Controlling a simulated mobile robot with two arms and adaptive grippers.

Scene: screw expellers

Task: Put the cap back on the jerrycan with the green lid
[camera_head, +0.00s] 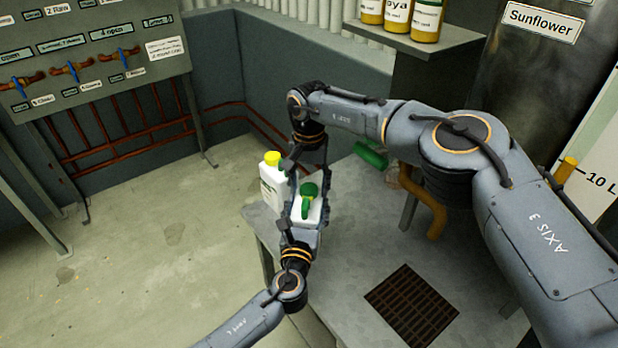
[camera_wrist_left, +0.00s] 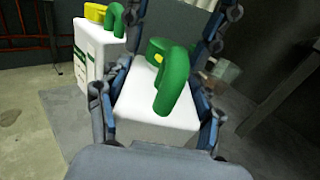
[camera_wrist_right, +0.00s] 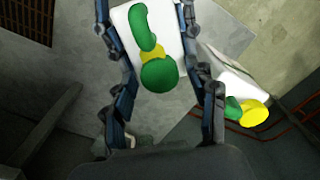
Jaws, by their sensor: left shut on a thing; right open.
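The white jerrycan with the green handle (camera_head: 308,205) stands on the grey table. My left gripper (camera_wrist_left: 158,100) is shut on its body, one finger on each side. The green cap (camera_wrist_right: 158,76) is at its yellow neck (camera_wrist_right: 152,51), with some yellow showing beside it; I cannot tell whether it is seated. The cap also shows in the left wrist view (camera_wrist_left: 156,46), behind the handle. My right gripper (camera_wrist_right: 150,60) comes from above and is open, its fingers on either side of the cap with visible gaps. In the head view, fingers partly hide the can.
A second white jerrycan with a yellow lid (camera_head: 270,188) stands close beside, left of the first. A green cylinder (camera_head: 370,153) and an orange pipe (camera_head: 425,195) are at the table's back. A dark grate (camera_head: 411,305) lies in the tabletop; the surface around it is clear.

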